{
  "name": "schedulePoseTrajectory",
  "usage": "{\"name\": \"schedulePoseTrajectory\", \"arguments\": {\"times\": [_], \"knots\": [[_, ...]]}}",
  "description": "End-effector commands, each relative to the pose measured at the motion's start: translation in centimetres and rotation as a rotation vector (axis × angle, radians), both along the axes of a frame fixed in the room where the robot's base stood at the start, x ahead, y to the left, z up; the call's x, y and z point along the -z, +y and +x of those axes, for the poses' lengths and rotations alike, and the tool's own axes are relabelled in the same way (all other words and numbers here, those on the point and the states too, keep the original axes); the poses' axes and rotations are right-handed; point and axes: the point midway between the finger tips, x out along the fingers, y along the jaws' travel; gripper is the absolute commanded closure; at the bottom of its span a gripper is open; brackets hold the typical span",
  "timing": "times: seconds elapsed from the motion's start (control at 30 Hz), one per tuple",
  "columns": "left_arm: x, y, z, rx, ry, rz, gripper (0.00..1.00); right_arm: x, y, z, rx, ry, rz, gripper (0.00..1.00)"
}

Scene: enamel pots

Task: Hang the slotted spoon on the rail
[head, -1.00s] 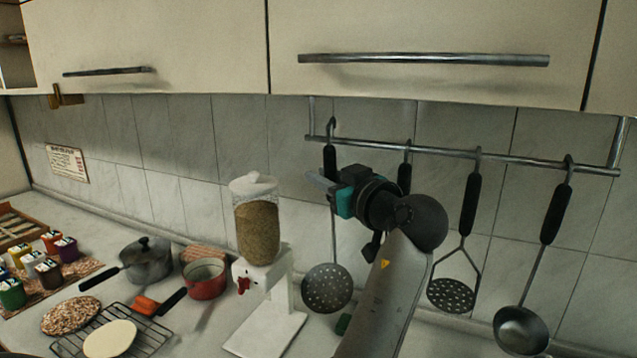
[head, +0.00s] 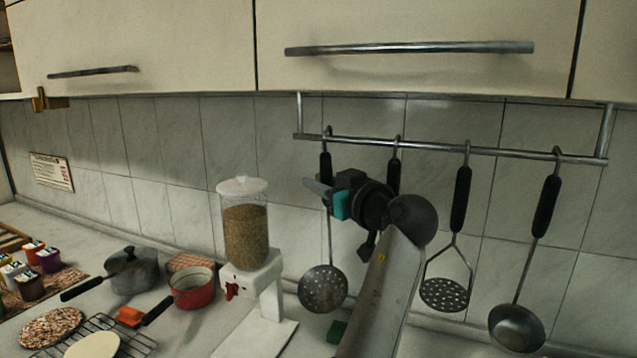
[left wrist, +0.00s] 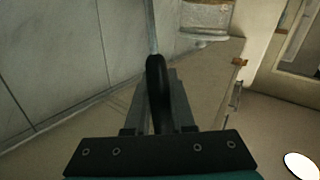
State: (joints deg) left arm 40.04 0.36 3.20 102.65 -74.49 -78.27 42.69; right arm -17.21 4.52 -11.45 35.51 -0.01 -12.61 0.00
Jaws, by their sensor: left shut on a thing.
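The slotted spoon (head: 323,288) has a round perforated metal head, a thin shaft and a black handle with a hook on top. It hangs upright, with its hook at the rail (head: 430,147), near the rail's left end. The hook looks to be over the bar; I cannot tell whether it bears weight. My left gripper (head: 319,187) is shut on the lower part of the black handle. In the left wrist view the handle (left wrist: 158,90) sits between the fingers, with the shaft running to the top. My right gripper is not in view.
A masher (head: 461,200) and a ladle (head: 517,325) hang to the right; another black-handled tool (head: 393,172) is mostly hidden behind my gripper. A grain dispenser (head: 245,235) stands left of the spoon. A red pot (head: 192,290) and grey pot (head: 135,272) stand farther left. Cupboards overhang the rail.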

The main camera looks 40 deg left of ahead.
Motion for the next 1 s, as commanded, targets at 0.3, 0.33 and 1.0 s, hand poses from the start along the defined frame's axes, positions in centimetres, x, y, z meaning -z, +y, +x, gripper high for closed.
{"name": "schedulePoseTrajectory", "arguments": {"times": [0.3,0.33,1.0], "knots": [[0.08,0.0,-0.04,-0.001,-0.001,0.001,1.0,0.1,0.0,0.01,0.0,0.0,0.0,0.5],[0.08,0.0,-0.04,-0.001,-0.001,0.001,1.0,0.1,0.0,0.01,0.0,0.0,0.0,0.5],[0.15,0.1,-0.02,-0.001,-0.001,-0.001,0.43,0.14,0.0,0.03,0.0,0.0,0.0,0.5]]}}
